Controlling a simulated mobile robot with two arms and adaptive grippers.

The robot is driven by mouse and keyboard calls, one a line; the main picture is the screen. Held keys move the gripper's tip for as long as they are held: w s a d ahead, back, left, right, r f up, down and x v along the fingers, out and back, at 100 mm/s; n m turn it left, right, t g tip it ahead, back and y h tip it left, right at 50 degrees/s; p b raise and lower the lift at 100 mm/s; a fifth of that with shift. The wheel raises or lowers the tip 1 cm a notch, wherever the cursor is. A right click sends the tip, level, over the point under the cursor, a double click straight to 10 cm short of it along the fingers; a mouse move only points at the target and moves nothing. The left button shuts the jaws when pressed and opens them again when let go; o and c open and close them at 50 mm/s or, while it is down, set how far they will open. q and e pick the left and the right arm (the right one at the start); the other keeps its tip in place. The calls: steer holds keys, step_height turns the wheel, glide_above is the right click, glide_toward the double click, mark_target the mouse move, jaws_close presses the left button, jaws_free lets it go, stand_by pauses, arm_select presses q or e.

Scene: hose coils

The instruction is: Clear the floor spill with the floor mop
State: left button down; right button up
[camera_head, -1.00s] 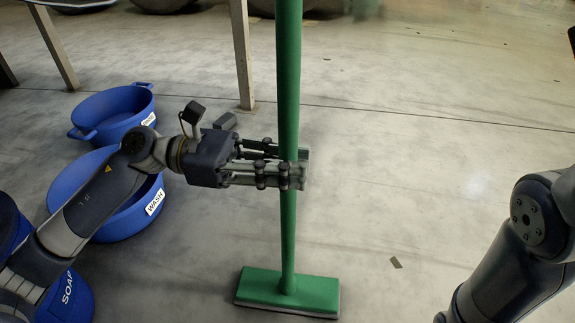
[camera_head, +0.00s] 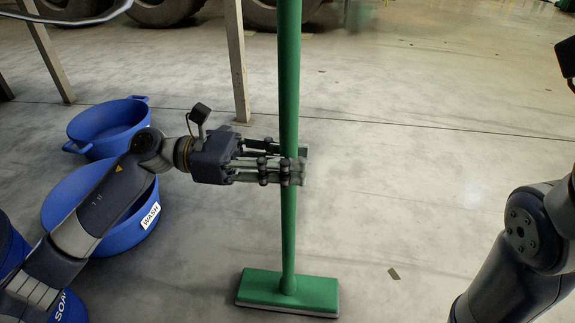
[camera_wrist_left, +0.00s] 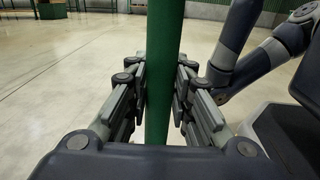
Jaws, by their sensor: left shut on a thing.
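The green floor mop (camera_head: 289,225) stands upright, its flat green head (camera_head: 288,291) low at the floor in the head view. My left gripper (camera_head: 292,165) is shut on the mop's handle about midway up the visible part. In the left wrist view the green handle (camera_wrist_left: 165,70) runs between the two fingers of the left gripper (camera_wrist_left: 163,95). My right arm shows at the right edge of the head view, but its gripper is out of frame. I see no clear spill on the pale floor in these views.
A blue bucket labelled WASH (camera_head: 125,226) and another blue bucket (camera_head: 112,128) stand at the left. Part of a SOAP bucket (camera_head: 68,308) shows at bottom left. Table legs (camera_head: 238,65) and large tyres (camera_head: 280,14) stand behind. Floor right of the mop is open.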

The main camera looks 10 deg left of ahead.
arm_select(q)
steer(key=shift+w+r, duration=0.15)
steer(key=shift+w, duration=1)
steer(key=shift+w+a, duration=0.1)
steer(key=shift+w, duration=1.4)
steer(key=shift+w+b, duration=0.45)
steer(key=shift+w, duration=1.1)
steer(key=shift+w, duration=0.1)
steer(key=shift+w+a, duration=0.1)
steer(key=shift+w, duration=1.35)
steer(key=shift+w+b, duration=0.1)
steer(key=shift+b, duration=0.2)
